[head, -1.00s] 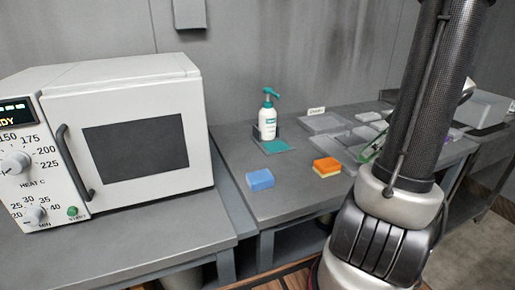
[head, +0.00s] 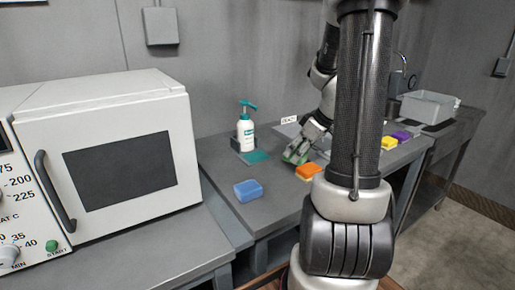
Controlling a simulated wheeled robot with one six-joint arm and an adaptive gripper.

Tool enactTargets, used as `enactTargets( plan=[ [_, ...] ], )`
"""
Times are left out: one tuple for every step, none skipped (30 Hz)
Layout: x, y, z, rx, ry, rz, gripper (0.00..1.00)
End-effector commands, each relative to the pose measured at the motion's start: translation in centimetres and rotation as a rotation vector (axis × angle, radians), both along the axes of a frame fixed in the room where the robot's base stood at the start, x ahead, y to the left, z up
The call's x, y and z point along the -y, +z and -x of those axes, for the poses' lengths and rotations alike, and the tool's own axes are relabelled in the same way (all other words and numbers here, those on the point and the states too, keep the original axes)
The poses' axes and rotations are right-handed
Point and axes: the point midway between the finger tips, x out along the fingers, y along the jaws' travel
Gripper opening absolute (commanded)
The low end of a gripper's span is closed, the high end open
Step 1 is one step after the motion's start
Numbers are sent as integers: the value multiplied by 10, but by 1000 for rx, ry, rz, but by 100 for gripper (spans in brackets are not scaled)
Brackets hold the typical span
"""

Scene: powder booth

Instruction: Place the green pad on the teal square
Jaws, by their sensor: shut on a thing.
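The teal square (head: 257,156) lies flat on the grey bench, just in front of a white pump bottle (head: 246,133). My gripper (head: 299,153) is over the bench to the right of the teal square, pointing down and to the left. It is shut on the green pad (head: 292,156), of which only a small green part shows at the fingers. The pad is apart from the teal square in the picture; its exact height above the bench is hard to tell. My arm hides part of the bench to the right.
A blue sponge (head: 248,190) lies at the front left, and an orange sponge (head: 309,172) lies close to my gripper. Yellow (head: 389,143) and purple (head: 402,135) sponges and a pale bin (head: 430,106) are farther right. A white oven (head: 110,150) stands at left.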

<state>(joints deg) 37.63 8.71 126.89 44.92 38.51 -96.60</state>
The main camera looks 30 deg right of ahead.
Motion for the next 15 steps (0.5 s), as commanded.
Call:
enactTargets(
  plan=[
    [-8,0,-14,0,8,1,29],
    [-12,0,-23,1,8,1,29],
    [-17,0,-33,0,8,0,29],
    [-20,0,-42,1,7,0,29],
    [-24,0,-50,0,8,1,29],
    [-29,0,-61,1,8,0,29],
    [-33,0,-69,1,7,0,29],
    [-36,-1,-76,0,7,0,29],
    [-41,0,-88,1,7,2,29],
    [-45,0,-95,1,6,1,29],
    [-48,0,-103,0,6,0,29],
    [-52,-1,-112,0,5,-1,29],
    [-55,0,-119,1,5,0,29],
    [-58,0,-125,1,4,1,29],
    [-60,-1,-131,0,4,1,29]
  ],
)
